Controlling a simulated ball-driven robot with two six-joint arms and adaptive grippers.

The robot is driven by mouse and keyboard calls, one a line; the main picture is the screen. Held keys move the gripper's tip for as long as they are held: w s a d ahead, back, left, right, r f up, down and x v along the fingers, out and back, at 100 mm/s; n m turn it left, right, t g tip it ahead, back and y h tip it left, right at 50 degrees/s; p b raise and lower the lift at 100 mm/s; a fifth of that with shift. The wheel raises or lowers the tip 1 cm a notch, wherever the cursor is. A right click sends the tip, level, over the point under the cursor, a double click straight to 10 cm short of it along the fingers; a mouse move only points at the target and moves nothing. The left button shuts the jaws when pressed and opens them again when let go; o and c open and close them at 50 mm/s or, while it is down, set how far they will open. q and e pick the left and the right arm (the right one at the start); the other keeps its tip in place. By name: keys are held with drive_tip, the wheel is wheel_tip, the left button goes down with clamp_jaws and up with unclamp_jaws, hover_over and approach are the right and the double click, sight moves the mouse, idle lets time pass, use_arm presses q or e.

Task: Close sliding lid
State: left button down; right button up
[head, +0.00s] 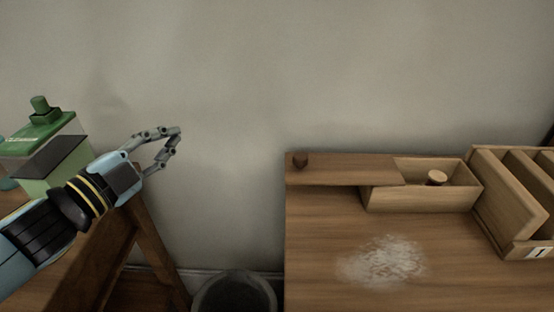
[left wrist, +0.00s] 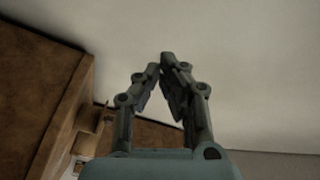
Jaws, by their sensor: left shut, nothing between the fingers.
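A wooden box (head: 420,200) stands at the back of the table on the right in the head view. Its flat sliding lid (head: 345,170) sticks out to the left, with a dark round knob (head: 300,161) near its left end. The right part of the box is open, and a small round wooden piece (head: 436,177) shows in it. My left gripper (head: 178,133) is shut and empty, in the air left of the table and well apart from the lid. It also shows in the left wrist view (left wrist: 161,62). My right gripper is in neither view.
A wooden rack with slots (head: 510,200) stands right of the box. A pale powdery patch (head: 385,262) lies on the table (head: 310,270) in front. A dark bin (head: 235,292) is on the floor left of it. A green-lidded container (head: 40,140) stands at far left, behind my left arm.

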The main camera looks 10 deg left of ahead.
use_arm(q)
drive_tip(key=s+d+f+m+g+h, duration=0.1)
drive_tip(key=s+d+m+g+h, duration=0.6)
drive_tip(key=m+h, duration=0.55)
drive_tip(key=w+d+m+g+y, duration=0.1)
drive_tip(key=w+d+m, duration=0.1)
drive_tip(key=w+d, duration=0.5)
drive_tip(key=d, duration=0.5)
drive_tip(key=shift+w+g+y, duration=0.3)
drive_tip(key=shift+y, duration=0.05)
drive_tip(key=shift+d, duration=0.1)
